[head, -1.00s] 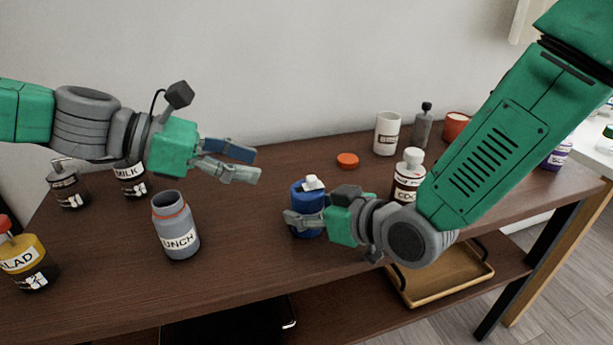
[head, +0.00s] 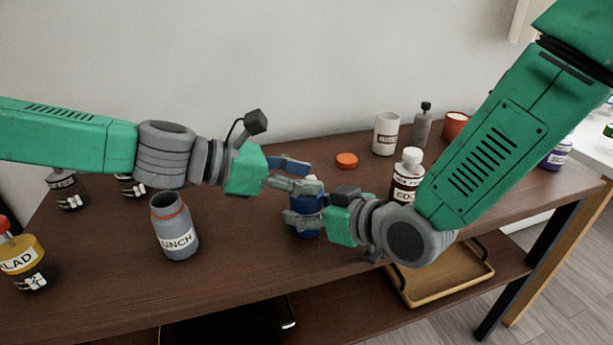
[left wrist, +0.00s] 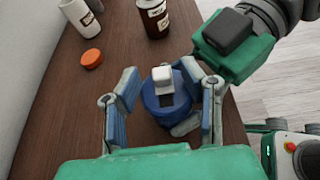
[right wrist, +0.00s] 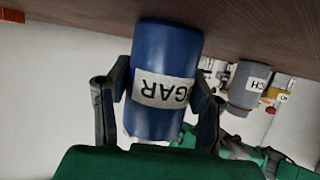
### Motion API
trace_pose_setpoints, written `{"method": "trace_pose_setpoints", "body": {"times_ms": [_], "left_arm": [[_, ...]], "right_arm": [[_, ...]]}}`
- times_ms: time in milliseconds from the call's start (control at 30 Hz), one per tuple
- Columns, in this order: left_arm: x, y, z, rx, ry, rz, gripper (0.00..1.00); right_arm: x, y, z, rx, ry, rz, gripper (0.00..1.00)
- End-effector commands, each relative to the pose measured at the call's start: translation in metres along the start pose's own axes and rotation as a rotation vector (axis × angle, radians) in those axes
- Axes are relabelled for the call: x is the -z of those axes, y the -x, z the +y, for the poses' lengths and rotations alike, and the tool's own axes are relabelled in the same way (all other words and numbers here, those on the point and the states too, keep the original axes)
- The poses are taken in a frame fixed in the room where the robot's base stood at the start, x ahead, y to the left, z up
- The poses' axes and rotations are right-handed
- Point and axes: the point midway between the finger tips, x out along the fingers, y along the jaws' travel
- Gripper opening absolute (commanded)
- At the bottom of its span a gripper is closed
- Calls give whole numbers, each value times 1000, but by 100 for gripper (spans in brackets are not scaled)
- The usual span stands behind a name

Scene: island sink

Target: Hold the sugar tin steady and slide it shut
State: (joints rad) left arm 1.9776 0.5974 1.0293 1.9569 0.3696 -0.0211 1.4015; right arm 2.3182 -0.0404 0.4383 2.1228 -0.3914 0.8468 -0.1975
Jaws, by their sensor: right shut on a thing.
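The sugar tin (head: 310,233) is blue and stands upright on the table. Its label reads SUGAR, upside down in the right wrist view (right wrist: 165,90). In the left wrist view a white knob (left wrist: 161,74) sits on its top beside a dark slot (left wrist: 167,100). My right gripper (head: 303,220) is shut on the tin's body from the right. My left gripper (head: 313,178) is open at the tin's top. In the left wrist view its fingers stand on either side of the knob, apart from it.
A grey LUNCH jar (head: 176,228) stands left of the tin, below my left arm. An orange lid (head: 346,160) lies behind the tin. A brown bottle (head: 407,178) and a white mug (head: 386,134) stand at the right. A yellow bottle (head: 22,260) is far left.

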Motion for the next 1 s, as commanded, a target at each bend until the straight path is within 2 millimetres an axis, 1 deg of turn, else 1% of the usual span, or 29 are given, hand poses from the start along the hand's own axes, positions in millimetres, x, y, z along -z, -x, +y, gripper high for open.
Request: {"method": "trace_pose_setpoints", "body": {"times_ms": [100, 367, 400, 467, 667, 833, 1000], "left_arm": [[0, -6, 0, 1, 0, 0, 36], [0, -6, 0, 1, 0, 0, 36], [0, -6, 0, 1, 0, 0, 22], [0, -6, 0, 0, 0, 0, 1], [0, -5, 0, -1, 0, 0, 0], [7, 10, 1, -2, 2, 0, 0], [7, 10, 1, -2, 0, 0, 0]], "right_arm": [[0, 0, 0, 0, 1, 0, 15], [0, 0, 0, 0, 1, 0, 15], [0, 0, 0, 0, 1, 0, 15], [0, 0, 0, 0, 1, 0, 15], [0, 0, 0, 0, 0, 0, 15], [0, 0, 0, 0, 0, 0, 15], [0, 0, 0, 0, 0, 0, 15]]}}
